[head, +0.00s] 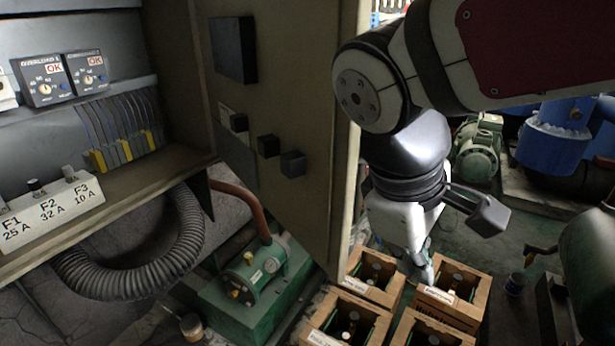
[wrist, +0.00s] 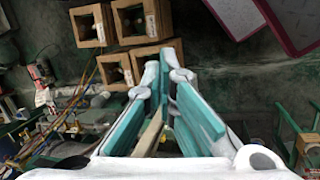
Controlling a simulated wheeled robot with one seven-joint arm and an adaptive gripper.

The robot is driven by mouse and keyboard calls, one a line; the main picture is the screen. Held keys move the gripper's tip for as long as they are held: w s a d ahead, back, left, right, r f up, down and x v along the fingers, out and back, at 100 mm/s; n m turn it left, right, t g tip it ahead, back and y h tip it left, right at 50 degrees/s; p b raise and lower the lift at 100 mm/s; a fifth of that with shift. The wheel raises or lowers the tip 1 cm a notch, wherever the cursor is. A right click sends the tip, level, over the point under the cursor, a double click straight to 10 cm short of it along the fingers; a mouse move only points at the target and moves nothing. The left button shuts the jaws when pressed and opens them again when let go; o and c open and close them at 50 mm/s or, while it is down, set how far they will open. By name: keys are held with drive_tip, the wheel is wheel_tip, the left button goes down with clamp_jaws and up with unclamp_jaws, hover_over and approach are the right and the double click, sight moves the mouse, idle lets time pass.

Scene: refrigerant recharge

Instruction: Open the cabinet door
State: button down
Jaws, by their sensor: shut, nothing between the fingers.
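The cabinet door (head: 290,215) stands swung open in the head view, its inner face with several black boxes turned toward me. The cabinet (head: 175,110) is open at the left, showing its inside. My gripper (head: 426,272) points down to the right of the door's free edge, apart from it and above wooden crates. In the wrist view my gripper (wrist: 168,58) has its teal-padded fingers meeting at the tips, with nothing held. The door's outer face is hidden in the head view, and I cannot make the door out in the wrist view.
Several wooden crates (head: 440,302) with bottles stand on the floor below my gripper; crates also show in the wrist view (wrist: 93,26). A green pump (head: 250,275) and a ribbed hose (head: 140,262) lie below the cabinet. A green motor (head: 478,150) and a blue machine (head: 550,140) stand at the right.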

drive_tip(key=w+a+f+n+t+h+b, duration=0.1)
drive_tip(key=w+a+f+n+t+h, duration=0.15)
drive_tip(key=a+n, duration=0.4)
drive_tip(key=w+a+f+n+t+h, duration=0.1)
drive_tip(key=a+f+n+h, duration=0.2)
drive_tip(key=a, duration=0.6)
drive_tip(key=w+a+f+n+t+h+b, duration=0.1)
drive_tip(key=a+f+n+t, duration=0.15)
drive_tip(key=a+n, duration=0.4)
drive_tip(key=shift+g, duration=0.3)
drive_tip(key=x, duration=1.1)
drive_tip(key=shift+w+d+r, duration=0.15)
drive_tip(key=shift+w+d, duration=0.15)
drive_tip(key=shift+w, duration=0.2)
drive_tip(key=shift+w+d, duration=0.4)
drive_tip(key=shift+d, duration=0.1)
